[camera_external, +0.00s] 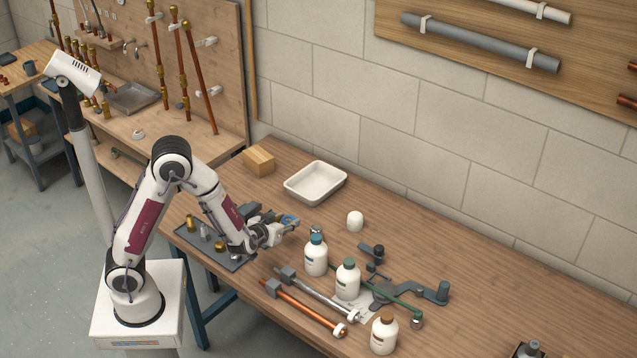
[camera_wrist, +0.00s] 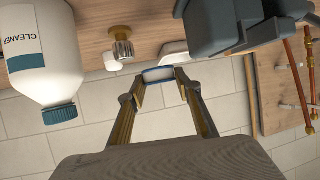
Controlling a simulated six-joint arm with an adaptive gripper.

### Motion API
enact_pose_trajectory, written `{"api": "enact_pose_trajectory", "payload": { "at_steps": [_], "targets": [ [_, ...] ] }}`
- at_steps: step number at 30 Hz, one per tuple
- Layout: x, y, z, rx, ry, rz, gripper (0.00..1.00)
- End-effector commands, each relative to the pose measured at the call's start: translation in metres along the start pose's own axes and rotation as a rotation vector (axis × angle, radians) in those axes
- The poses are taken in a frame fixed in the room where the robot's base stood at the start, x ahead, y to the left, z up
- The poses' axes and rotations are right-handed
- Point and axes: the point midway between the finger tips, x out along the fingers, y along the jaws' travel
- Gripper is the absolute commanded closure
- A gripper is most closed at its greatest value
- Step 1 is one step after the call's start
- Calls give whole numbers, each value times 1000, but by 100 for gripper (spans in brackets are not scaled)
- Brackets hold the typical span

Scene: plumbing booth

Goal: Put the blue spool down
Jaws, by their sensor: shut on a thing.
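The blue spool (camera_wrist: 158,75) is between the fingertips of my gripper (camera_wrist: 160,84) in the wrist view. It shows a pale face with a blue rim. My gripper (camera_external: 287,226) is shut on it. In the external view the blue spool (camera_external: 289,219) is a small blue patch at the end of my gripper, partly hidden by the fingers. My gripper is over the workbench (camera_external: 480,270), in front of the white tray and left of the blue-capped bottle. The gap between the spool and the bench is hard to judge.
A white tray (camera_external: 315,183) and a wooden block (camera_external: 259,161) stand at the back. A dark tray (camera_external: 236,264) with brass fittings lies left. The bench's back right is clear.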

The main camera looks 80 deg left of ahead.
Motion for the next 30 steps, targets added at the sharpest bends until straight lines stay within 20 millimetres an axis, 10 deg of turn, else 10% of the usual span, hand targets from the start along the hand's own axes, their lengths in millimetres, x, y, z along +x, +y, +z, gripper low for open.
{"api": "enact_pose_trajectory", "payload": {
  "at_steps": [13, 30],
  "targets": [
    [-2, 23, -11, 13, 1, 34, 79],
    [-46, 148, -46, 168, 0, 347, 79]
  ]
}}
